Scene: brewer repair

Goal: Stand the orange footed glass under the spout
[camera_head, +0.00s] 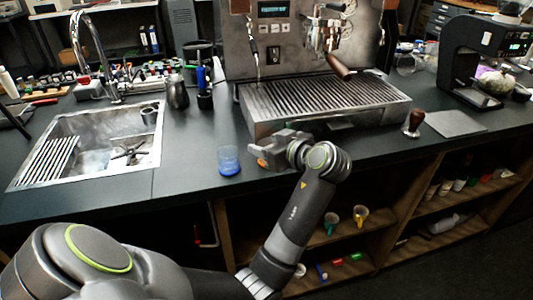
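My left gripper (264,156) is at the counter's front edge, before the espresso machine's drip tray (330,103), pointing left. A small orange patch (262,163) shows at its fingers. I cannot tell whether it is part of the orange footed glass or of the gripper, and no whole orange glass shows clearly. The finger gap is hidden, so open or shut cannot be told. The espresso machine (290,50) has a thin spout (257,72) at its left, above the tray's left end. My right gripper is out of view.
A blue glass (228,161) stands on the counter just left of my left gripper. A metal pitcher (177,92) and a sink (95,145) are farther left. A tamper (414,123) and a grinder (480,60) are at the right. The portafilter handle (339,67) juts over the tray.

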